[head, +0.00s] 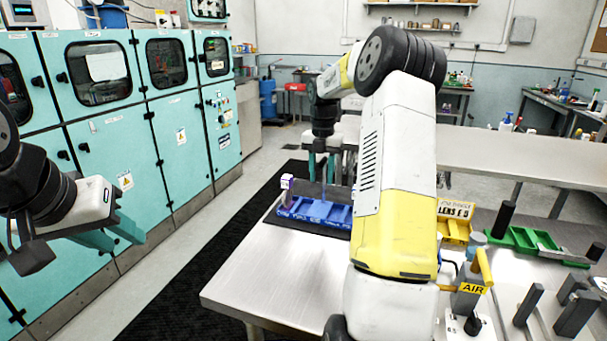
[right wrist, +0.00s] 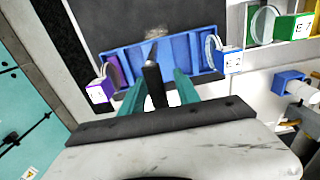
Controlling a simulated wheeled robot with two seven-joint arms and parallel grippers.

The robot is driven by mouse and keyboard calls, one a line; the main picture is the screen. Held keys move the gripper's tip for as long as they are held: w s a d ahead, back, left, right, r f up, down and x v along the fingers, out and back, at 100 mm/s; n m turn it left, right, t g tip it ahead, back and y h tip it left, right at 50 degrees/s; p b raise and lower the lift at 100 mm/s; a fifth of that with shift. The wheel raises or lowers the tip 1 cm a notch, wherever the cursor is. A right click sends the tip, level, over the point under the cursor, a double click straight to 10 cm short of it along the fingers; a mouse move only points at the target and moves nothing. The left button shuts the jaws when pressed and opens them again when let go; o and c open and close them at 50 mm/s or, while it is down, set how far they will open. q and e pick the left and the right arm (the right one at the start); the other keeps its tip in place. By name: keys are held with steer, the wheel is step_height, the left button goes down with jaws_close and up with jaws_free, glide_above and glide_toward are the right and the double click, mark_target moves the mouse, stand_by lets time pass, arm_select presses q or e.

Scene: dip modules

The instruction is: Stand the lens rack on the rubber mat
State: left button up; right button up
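The lens rack (head: 322,211) is a long blue tray with compartments and a dark upright handle. It also shows in the right wrist view (right wrist: 187,52). It looks level over the dark rubber mat (head: 272,219), which also shows in the right wrist view (right wrist: 125,22); I cannot tell if they touch. My right gripper (head: 321,174) is above the rack. In the right wrist view its two teal fingers (right wrist: 160,82) stand apart on either side of the handle, with gaps visible. My left gripper (head: 122,240) is at the far left, empty, its fingers apart. My right arm hides the rack's right end.
A purple-labelled lens holder (head: 287,187) stands at the rack's left end, and a blue one (right wrist: 230,60) at its right end. A yellow lens stand (head: 455,222), green tray (head: 530,240) and air tool (head: 470,285) are to the right. The steel table (head: 270,275) is clear in front.

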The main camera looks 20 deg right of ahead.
step_height(320, 180, up, 11)
steer(key=shift+a+r, duration=0.15)
steer(key=shift+r, duration=0.55)
steer(key=s+a+r+m+t, duration=0.2)
steer(key=s+a+r+m, duration=0.1)
steer(key=s+a+m, duration=0.3)
steer(key=s+a+r+m+t, duration=0.1)
steer(key=s+a+r+m, duration=0.2)
steer(key=s+a+m, duration=0.35)
steer(key=s+a+f+m+t+y, duration=0.1)
steer(key=s+a+f+m, duration=0.1)
steer(key=s+m, duration=0.5)
steer(key=s+a+f+m+t+y, duration=0.1)
steer(key=s+a+f+m+t, duration=0.1)
steer(key=s+f+m, duration=0.3)
steer(key=shift+s+f+m, duration=0.2)
steer(key=shift+s+m, duration=1.55)
steer(key=shift+s, duration=1.55)
